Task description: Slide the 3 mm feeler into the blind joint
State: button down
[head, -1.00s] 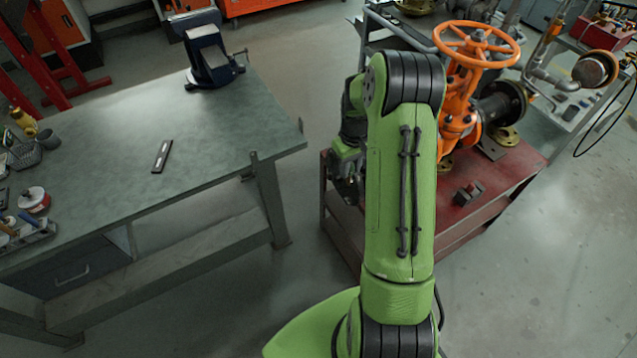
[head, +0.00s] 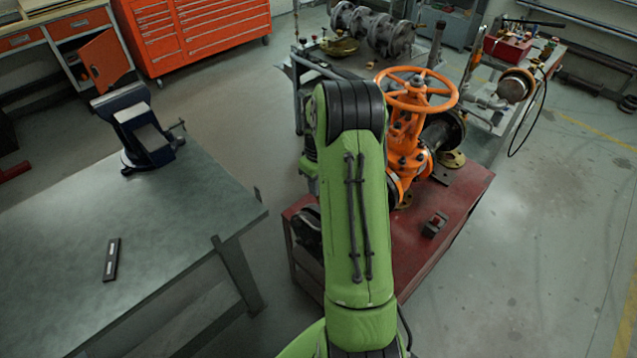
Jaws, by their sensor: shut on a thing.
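The orange gate valve (head: 405,150) with its orange handwheel (head: 416,88) stands on the red cart (head: 462,198). A dark flange (head: 446,132) shows on its right side. The valve's left side is mostly behind my green arm, and I cannot make out the blind joint there. My gripper and its fingertips are hidden behind the arm. A dark rounded part (head: 307,232) shows just left of the arm over the cart; I cannot tell what it belongs to. I cannot see the 3 mm feeler.
A grey workbench (head: 190,225) at left holds a blue vise (head: 143,130) and a small dark bar (head: 112,260). The floor right of the cart is clear. An orange drawer cabinet (head: 195,35) stands behind.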

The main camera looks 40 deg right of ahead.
jog(key=shift+s+f+b, duration=0.15)
jog(key=shift+f+b, duration=1.8)
jog(key=shift+f, duration=0.8)
notch_tip(320, 180, down, 6)
jog(key=b, duration=0.5)
dwell(1.1)
jog(key=c, duration=0.8)
grip_release()
notch_tip(320, 180, up, 16)
jog(key=shift+f+p, duration=0.2)
jog(key=shift+p, duration=0.9)
